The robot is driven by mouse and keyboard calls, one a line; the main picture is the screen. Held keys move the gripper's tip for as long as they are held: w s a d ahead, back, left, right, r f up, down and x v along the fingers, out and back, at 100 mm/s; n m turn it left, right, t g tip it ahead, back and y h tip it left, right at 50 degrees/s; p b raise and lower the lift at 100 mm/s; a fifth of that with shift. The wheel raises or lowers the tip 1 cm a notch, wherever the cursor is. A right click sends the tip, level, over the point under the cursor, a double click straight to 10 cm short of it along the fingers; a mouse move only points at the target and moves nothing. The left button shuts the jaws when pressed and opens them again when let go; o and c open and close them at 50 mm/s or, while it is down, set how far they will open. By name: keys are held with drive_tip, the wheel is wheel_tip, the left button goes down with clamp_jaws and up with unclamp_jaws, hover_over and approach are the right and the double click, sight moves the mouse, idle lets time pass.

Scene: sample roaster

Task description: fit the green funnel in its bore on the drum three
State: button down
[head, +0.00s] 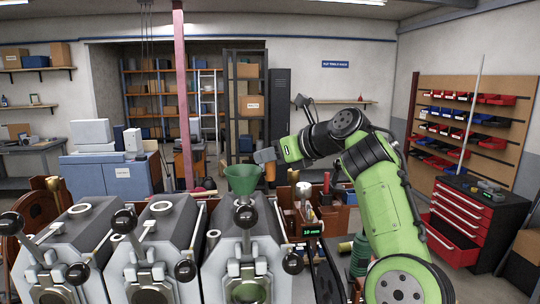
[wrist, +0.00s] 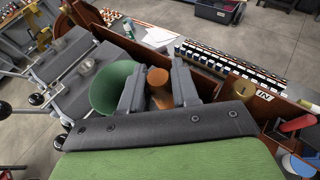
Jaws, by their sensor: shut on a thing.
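The green funnel (head: 243,179) is upright, wide mouth up, over the top of the rightmost of the three grey drums (head: 262,222). My gripper (head: 268,168) is right of the funnel, its fingers closed around a brown upright grip (head: 270,173) beside the cone. In the wrist view the fingers (wrist: 158,90) pinch this brown grip (wrist: 158,77), with the green cone (wrist: 112,88) just left of them. The funnel's lower end and the bore under it are hidden by the cone and a black lever knob (head: 246,216). I cannot tell whether the funnel touches the drum.
Two more grey drums, the middle one (head: 150,250) and the left one (head: 62,245), stand left, with open rings on top. Levers with black knobs (head: 124,221) stick up in front. A wooden tray holding a brass piece (wrist: 243,88) and a red-handled tool (wrist: 297,123) lies right.

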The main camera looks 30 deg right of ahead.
drive_tip(key=shift+f+b, duration=1.5)
drive_tip(key=shift+b, duration=0.05)
drive_tip(key=c, duration=0.8)
unclamp_jaws()
drive_tip(key=shift+r, duration=0.1)
drive_tip(key=shift+o, duration=0.2)
drive_tip(key=v, duration=1.6)
